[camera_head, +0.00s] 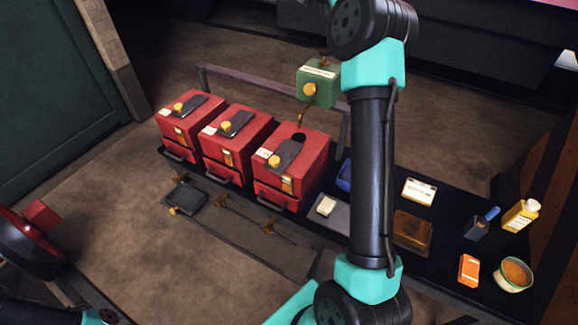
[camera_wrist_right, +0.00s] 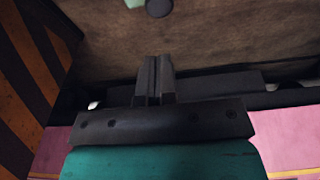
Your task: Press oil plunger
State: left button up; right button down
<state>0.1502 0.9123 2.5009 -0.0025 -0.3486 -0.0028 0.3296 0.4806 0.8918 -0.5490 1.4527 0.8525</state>
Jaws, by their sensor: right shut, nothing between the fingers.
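A green oil dispenser (camera_head: 318,88) with a yellow knob (camera_head: 309,89) on its front hangs above the rightmost red box (camera_head: 305,160). A brass spout (camera_head: 303,115) curves down from it over a dark hole in that box's top. A dark plunger piece (camera_head: 324,59) shows at the dispenser's top, partly behind my right arm. In the right wrist view my right gripper (camera_wrist_right: 155,78) is shut and empty. A round dark knob (camera_wrist_right: 158,8), seemingly the plunger's, is ahead of the fingertips and apart from them, beside a green corner. My left gripper is out of view.
Two more red boxes (camera_head: 190,117) (camera_head: 236,134) stand to the left on the black bench. A rail (camera_head: 250,80) runs behind them. A yellow bottle (camera_head: 521,215), an orange box (camera_head: 469,270) and a round tin (camera_head: 513,275) stand at the right.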

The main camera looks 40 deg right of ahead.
dwell(0.3)
notch_tip(320, 180, up, 3)
jog(key=shift+d+f, duration=0.15)
jog(key=shift+f, duration=0.05)
dwell(0.4)
send_near(326, 52)
jog(key=d+f, duration=0.1)
jog(key=w+d+f, duration=0.1)
jog(key=f, duration=0.1)
jog(key=d+f, duration=0.1)
jog(key=f, duration=0.1)
jog(key=shift+w+d+f, duration=0.1)
jog(key=shift+w+d, duration=0.2)
jog(key=shift+w, duration=0.1)
jog(key=shift+f, duration=0.65)
